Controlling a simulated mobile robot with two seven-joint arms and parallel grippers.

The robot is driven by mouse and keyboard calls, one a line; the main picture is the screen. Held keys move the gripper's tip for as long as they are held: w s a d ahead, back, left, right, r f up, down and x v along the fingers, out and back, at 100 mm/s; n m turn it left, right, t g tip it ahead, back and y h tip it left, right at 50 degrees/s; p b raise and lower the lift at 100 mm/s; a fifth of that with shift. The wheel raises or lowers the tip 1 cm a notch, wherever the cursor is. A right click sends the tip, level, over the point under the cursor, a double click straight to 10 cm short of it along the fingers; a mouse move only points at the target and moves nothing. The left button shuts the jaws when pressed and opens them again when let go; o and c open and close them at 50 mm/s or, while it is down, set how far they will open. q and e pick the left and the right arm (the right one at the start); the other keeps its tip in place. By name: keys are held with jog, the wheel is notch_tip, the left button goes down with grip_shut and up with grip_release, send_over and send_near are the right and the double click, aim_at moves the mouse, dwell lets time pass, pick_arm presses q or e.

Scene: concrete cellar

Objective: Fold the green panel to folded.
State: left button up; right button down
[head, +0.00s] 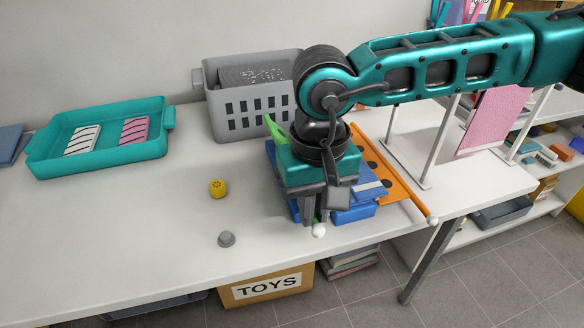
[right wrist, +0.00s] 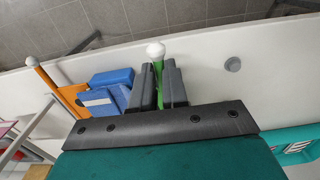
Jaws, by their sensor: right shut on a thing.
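The green panel (head: 277,131) shows in the head view as a thin strip rising behind my right gripper. Most of it is hidden by the gripper and wrist. In the right wrist view the green panel (right wrist: 159,72) is an edge-on strip between the fingers, with a white ball (right wrist: 156,50) at its end. My right gripper (head: 314,212) points down and is shut on the green panel; it also shows in the right wrist view (right wrist: 161,85). The white ball (head: 319,230) sits just below the fingertips in the head view. My left gripper is not in view.
Blue pieces (head: 352,213) and an orange panel (head: 385,176) lie right beside the gripper. A grey basket (head: 250,122) stands behind, a teal tray (head: 100,165) to the left.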

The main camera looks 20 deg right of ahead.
jog(key=shift+d, duration=0.2)
jog(key=shift+d+r+p, duration=0.4)
jog(key=shift+d+r, duration=0.35)
jog(key=shift+d, duration=0.1)
jog(key=shift+d+r, duration=0.25)
jog(key=shift+d, duration=0.25)
jog(key=shift+d+r, duration=0.25)
jog(key=shift+d, duration=0.25)
jog(key=shift+w+d+r, duration=0.1)
jog(key=shift+d+r, duration=0.1)
jog(key=shift+d, duration=0.95)
